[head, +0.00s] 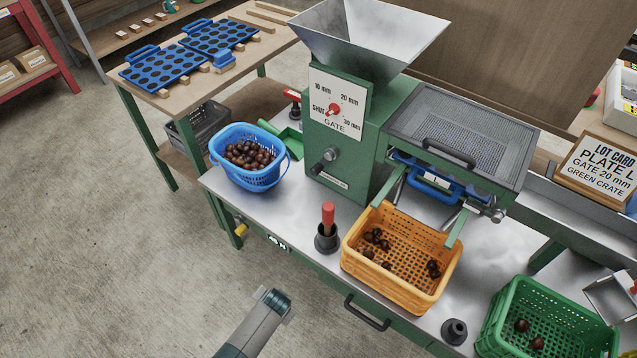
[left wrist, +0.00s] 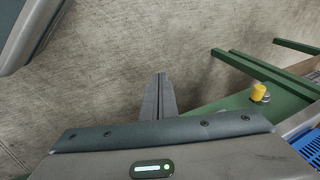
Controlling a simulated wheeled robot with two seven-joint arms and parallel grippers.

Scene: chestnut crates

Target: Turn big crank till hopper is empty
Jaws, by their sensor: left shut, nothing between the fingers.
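The green machine (head: 350,165) carries a grey hopper (head: 352,50); its bottom is hidden, and no chestnuts show on the visible inner walls. A grey stub with a short arm (head: 328,158) sits on its front, with no long crank visible there. A red-handled piece (head: 327,225) stands upright in a black holder on the bench; I cannot tell whether it is the big crank. A red gate knob (head: 333,109) sits on the dial. My left gripper (head: 274,300) is shut and empty, in front of the bench; its fingers show in the left wrist view (left wrist: 160,98). My right gripper is out of view.
An orange crate (head: 352,262) holding several chestnuts stands below the machine's outlet. A blue basket (head: 250,178) of chestnuts is left of it, a green crate (head: 490,335) right. An empty black holder (head: 454,332) is near the front edge. The floor at left is clear.

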